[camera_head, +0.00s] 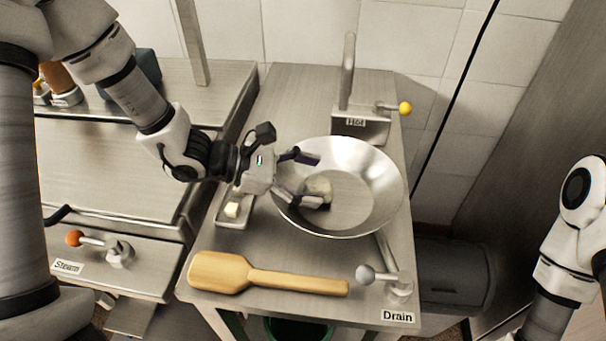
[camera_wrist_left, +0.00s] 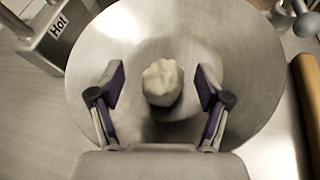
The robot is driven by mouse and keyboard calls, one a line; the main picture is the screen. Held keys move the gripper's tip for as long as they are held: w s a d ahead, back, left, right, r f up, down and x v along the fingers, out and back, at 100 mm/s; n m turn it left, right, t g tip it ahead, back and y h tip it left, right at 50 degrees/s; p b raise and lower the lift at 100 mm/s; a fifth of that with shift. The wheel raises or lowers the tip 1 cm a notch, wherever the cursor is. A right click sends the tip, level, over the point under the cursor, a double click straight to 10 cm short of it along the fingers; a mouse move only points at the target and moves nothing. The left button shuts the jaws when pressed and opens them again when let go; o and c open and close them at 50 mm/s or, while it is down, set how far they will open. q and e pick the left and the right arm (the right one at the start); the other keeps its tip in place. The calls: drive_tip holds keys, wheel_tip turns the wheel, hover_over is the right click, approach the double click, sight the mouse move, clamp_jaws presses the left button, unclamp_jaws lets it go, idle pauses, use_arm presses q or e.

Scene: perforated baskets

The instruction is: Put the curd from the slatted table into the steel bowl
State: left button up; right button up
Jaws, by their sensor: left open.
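The steel bowl (camera_head: 365,205) is a wide, shallow, shiny bowl on the metal counter. A whitish lump of curd (camera_head: 318,185) shows inside the bowl, partly hidden by a finger. In the left wrist view the curd (camera_wrist_left: 162,82) lies within the bowl (camera_wrist_left: 245,60), centred ahead of the fingers, with a gap on both sides. My left gripper (camera_head: 314,180) is open, with its fingers over the left part of the bowl, one on either side of the curd. My right arm shows at the right edge, but its gripper is out of view. I cannot make out a slatted table.
A small tray (camera_head: 233,222) with a pale block stands left of the bowl. A wooden paddle (camera_head: 265,277) lies in front. A "Hot" tap (camera_head: 360,128) stands behind the bowl, and a "Drain" lever (camera_head: 396,282) in front right. A "Steam" unit (camera_head: 110,265) is at left.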

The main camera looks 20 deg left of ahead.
use_arm(q)
wheel_tip(320, 180, up, 2)
drive_tip(key=shift+r+p, duration=0.1)
drive_tip(key=shift+p, duration=0.95)
drive_tip(key=v, duration=0.6)
drive_tip(key=shift+a+f+p, duration=0.1)
drive_tip(key=shift+f+p, duration=0.15)
drive_tip(key=shift+p, duration=0.15)
drive_tip(key=p+v, duration=0.2)
drive_tip(key=p, duration=0.1)
drive_tip(key=p+v, duration=0.3)
drive_tip(key=p, duration=0.1)
drive_tip(key=shift+s+a+f, duration=0.1)
drive_tip(key=shift+s+a, duration=0.05)
drive_tip(key=shift+a, duration=0.15)
